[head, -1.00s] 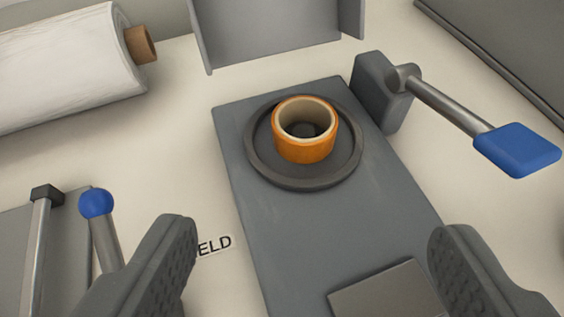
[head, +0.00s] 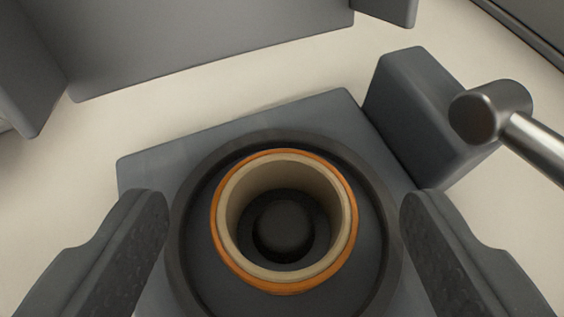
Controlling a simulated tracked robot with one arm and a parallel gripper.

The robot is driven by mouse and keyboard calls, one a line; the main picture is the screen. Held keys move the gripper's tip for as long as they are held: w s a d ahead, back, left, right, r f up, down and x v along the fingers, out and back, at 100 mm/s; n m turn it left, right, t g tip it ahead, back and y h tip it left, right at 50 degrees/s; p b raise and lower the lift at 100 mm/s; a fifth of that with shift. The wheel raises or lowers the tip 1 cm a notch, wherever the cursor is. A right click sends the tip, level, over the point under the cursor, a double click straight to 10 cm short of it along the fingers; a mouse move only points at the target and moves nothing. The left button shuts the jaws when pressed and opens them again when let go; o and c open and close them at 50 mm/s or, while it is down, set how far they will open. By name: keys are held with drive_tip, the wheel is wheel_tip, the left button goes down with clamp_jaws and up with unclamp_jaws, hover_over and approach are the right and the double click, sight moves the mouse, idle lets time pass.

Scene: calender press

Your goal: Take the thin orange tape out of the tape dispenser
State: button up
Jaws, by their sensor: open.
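The orange tape (head: 349,240) is a ring with a pale cardboard core. It sits in the round dark recess of the grey tape dispenser (head: 150,172), around a short dark hub (head: 286,228) that shows through its middle. My gripper (head: 284,205) is open and empty. One finger is to the left of the tape and one to the right, both apart from it. The gripper's view looks down almost straight into the ring. The lower part of the dispenser is hidden below the frame and by the fingers.
A grey block (head: 420,110) with a metal lever rod (head: 535,147) stands close behind the right finger. A grey upright panel (head: 210,45) stands beyond the dispenser. Pale table (head: 120,125) is clear between the panel and the dispenser.

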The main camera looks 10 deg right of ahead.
drive_tip(key=shift+w+f, duration=0.25)
drive_tip(key=shift+w, duration=0.2)
drive_tip(key=c, duration=1)
drive_tip(key=shift+r, duration=0.1)
